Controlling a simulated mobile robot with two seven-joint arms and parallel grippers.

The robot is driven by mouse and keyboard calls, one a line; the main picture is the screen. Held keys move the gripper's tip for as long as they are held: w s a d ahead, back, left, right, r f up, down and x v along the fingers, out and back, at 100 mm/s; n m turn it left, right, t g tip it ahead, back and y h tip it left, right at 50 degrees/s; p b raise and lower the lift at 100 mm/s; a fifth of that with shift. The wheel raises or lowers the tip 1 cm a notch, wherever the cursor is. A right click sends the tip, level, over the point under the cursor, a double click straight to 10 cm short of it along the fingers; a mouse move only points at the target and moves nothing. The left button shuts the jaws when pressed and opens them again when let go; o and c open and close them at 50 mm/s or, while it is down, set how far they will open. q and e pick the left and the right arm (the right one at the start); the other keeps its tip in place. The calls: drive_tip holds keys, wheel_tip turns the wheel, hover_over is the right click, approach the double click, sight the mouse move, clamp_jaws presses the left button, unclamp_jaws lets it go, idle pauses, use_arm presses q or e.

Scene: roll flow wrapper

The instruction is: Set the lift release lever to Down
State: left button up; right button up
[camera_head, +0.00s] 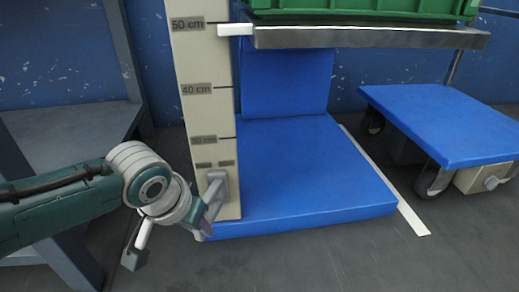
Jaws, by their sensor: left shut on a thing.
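The lift release lever (216,184) is a grey handle low on the front of the beige lift column (203,110). Two small dark labels sit just above it, too small to read. My left gripper (207,215) reaches in from the left and is shut on the lever at the column's foot. The fingers and the lever's lower end overlap, so the exact grip is partly hidden. The lever's setting cannot be read. My right gripper is not in view.
A grey platform (370,38) carrying a green crate (365,8) is raised beside the column, near the 50 cm mark. A blue base (310,170) lies below it. A blue wheeled cart (445,120) stands right. A grey bench (70,135) stands left.

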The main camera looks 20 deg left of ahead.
use_arm(q)
clamp_jaws()
idle(0.9)
